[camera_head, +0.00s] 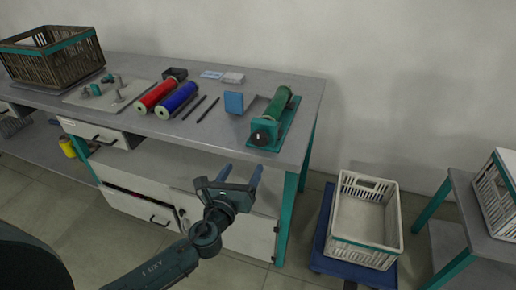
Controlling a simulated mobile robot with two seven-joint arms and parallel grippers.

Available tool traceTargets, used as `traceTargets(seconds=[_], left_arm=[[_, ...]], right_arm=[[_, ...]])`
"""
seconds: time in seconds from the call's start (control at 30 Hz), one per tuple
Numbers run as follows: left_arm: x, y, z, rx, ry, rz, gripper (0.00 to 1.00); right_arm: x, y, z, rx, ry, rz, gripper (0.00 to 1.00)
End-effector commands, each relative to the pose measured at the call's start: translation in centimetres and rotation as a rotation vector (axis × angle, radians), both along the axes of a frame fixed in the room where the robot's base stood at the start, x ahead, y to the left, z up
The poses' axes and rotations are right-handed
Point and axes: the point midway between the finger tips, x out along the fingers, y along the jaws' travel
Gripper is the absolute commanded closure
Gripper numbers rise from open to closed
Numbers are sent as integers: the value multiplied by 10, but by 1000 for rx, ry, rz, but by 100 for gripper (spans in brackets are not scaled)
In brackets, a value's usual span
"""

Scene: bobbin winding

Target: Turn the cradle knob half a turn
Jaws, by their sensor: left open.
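The cradle (288,125) is a teal frame near the right end of the grey workbench, with a green bobbin (277,103) lying in it. The cradle knob (262,137) is a dark round piece with a small pale mark, on the cradle's near end. My left gripper (241,173) is open and empty, in front of the bench, below and left of the knob in the picture and apart from it. Its two bluish fingers point up toward the bench. My right gripper is not in view.
A red bobbin (157,94) and a blue bobbin (177,100) lie left of the cradle, with dark rods (208,109) beside them. A blue upright plate (234,103) stands close to the cradle. A wicker basket (52,62) is far left.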

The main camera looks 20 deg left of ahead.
Motion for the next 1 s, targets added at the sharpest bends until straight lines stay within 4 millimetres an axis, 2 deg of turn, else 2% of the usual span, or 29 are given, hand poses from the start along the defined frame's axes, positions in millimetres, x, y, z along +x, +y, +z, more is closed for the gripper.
traceTargets(seconds=[0.17, 0.4, 0.6, 0.8, 1.0], left_arm=[[26, -1, 2, -1, -2, 1, 31], [78, -3, 2, -5, -1, 1, 31], [110, -4, 0, -6, 2, 2, 31], [125, -5, 0, -7, 2, -1, 31], [127, -5, 0, -7, 3, 0, 31]], right_arm=[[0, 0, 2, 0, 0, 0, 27], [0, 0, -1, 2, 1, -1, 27], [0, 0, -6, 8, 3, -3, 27], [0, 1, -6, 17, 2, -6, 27], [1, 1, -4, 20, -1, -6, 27]])
